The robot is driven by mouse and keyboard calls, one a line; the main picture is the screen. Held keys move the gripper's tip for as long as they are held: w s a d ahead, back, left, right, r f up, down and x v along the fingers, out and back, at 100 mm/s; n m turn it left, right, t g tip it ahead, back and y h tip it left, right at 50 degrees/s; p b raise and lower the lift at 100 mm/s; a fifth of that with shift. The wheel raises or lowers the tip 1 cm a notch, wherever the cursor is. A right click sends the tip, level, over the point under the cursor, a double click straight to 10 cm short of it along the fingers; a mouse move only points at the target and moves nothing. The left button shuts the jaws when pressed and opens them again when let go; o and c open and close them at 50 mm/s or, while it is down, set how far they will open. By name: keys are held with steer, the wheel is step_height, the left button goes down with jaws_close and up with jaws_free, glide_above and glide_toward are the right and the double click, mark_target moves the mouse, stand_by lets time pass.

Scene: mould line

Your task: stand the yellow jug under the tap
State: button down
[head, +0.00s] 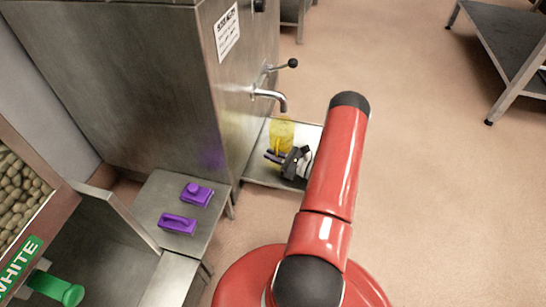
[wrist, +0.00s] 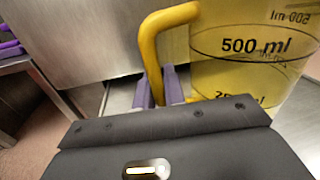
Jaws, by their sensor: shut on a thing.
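The yellow jug (head: 282,131) is see-through and looks upright, at the tray shelf (head: 258,172) on the front of the steel machine. My gripper (head: 275,156) is at the jug. In the wrist view my gripper (wrist: 164,92) has its purple fingers shut on the handle of the jug (wrist: 245,52), whose 500 ml mark shows. The tap (head: 272,96) is a bent spout with a black-knobbed lever, above and slightly left of the jug in the head view. I cannot tell whether the jug's base touches the shelf.
A low steel table (head: 160,197) at the left holds two purple pieces (head: 178,224). A bin of pale lumps (head: 18,190) and a green handle marked WHITE stand at far left. Open floor (head: 420,170) lies to the right, with a steel table at the upper right.

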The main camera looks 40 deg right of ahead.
steer(key=shift+f, duration=0.15)
steer(key=c, duration=1.5)
jaws_free()
steer(key=shift+o, duration=0.2)
